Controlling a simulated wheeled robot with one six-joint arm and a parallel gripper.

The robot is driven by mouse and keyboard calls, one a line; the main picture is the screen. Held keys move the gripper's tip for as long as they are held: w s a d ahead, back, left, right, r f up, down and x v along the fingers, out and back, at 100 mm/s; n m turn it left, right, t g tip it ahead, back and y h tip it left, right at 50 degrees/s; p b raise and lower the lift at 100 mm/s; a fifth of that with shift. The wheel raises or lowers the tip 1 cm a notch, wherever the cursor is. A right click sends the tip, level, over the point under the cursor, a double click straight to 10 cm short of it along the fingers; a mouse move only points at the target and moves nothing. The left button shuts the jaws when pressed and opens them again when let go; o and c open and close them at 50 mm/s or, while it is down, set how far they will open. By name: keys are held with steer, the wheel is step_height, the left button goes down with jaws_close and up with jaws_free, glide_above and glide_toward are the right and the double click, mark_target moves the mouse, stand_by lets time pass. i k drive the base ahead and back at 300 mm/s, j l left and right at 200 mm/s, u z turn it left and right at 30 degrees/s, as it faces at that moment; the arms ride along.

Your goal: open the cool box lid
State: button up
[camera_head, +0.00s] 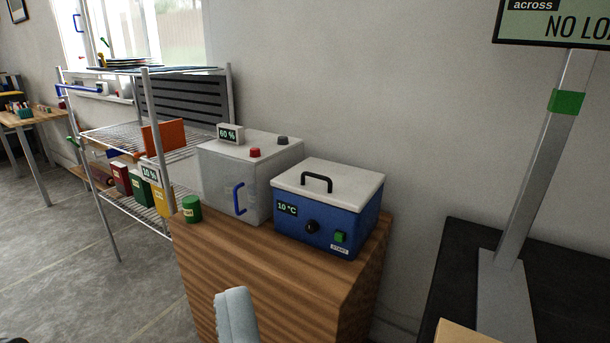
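The cool box (310,230) is a blue box on the wooden cabinet, with a display reading 10 °C, a black knob and a green switch on its front. Its white lid (345,188) lies flat and shut on top. A black arched handle (317,181) stands on the lid.
A grey cabinet box (225,180) with a blue handle stands close left of the cool box. A green container (191,208) sits at the wooden cabinet's (230,262) left edge. A wire shelf (118,135) is left; a metal post (545,150) rises at right.

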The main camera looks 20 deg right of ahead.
mark_target(341, 186)
steer(key=i+j, duration=0.15)
steer(key=i, duration=0.25)
steer(key=i+j, duration=0.1)
steer(key=i, duration=0.3)
steer(key=i+j+z, duration=0.1)
steer(key=i, duration=0.3)
